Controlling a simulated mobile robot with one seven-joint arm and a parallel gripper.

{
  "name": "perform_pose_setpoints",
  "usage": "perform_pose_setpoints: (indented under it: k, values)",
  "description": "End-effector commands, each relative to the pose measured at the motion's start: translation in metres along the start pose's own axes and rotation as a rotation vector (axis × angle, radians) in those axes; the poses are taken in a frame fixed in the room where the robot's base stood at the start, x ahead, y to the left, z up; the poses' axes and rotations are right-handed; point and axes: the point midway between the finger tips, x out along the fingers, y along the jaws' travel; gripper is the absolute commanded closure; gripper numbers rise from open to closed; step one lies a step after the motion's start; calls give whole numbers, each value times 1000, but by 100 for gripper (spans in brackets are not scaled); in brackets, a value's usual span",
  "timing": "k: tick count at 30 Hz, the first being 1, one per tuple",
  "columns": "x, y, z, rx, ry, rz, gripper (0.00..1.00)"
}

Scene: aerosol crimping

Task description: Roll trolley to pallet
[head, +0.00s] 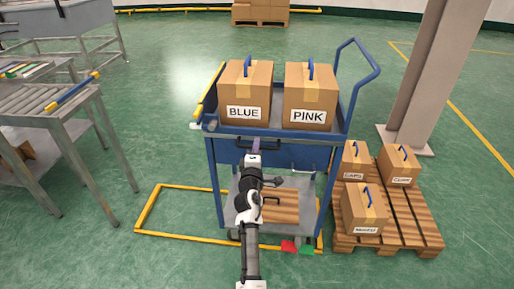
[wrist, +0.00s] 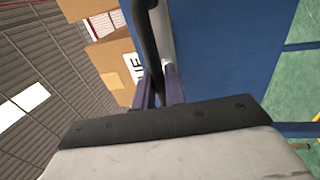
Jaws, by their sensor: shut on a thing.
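The blue trolley (head: 228,152) stands in front of me, with two cardboard boxes labelled BLUE (head: 245,95) and PINK (head: 310,97) on its top deck. My gripper (head: 254,148) reaches its near side and is shut on the dark handle (head: 274,143) there. In the wrist view the dark handle (wrist: 146,35) runs between the fingers of my gripper (wrist: 161,90), beside a blue panel (wrist: 225,50). The wooden pallet (head: 415,228) lies on the floor just right of the trolley and carries three smaller boxes (head: 362,210). Any gap between trolley and pallet is hard to tell.
A yellow floor outline (head: 165,234) extends left from under the trolley. A grey roller table (head: 60,105) stands at the left. A pillar (head: 420,80) rises behind the pallet. Another loaded pallet (head: 260,22) is far back. Green floor is open between roller table and trolley.

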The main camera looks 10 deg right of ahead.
Motion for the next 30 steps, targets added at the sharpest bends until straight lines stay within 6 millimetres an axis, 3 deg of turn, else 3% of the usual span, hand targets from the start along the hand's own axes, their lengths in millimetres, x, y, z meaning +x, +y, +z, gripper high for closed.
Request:
perform_pose_setpoints:
  k: [15,16,19,30]
  values:
    - [1,2,5,-1,-7,4,100]
    - [1,2,5,-1,-7,4,84]
    - [1,2,4,-1,-6,3,70]
    - [-4,1,1,0,-1,2,70]
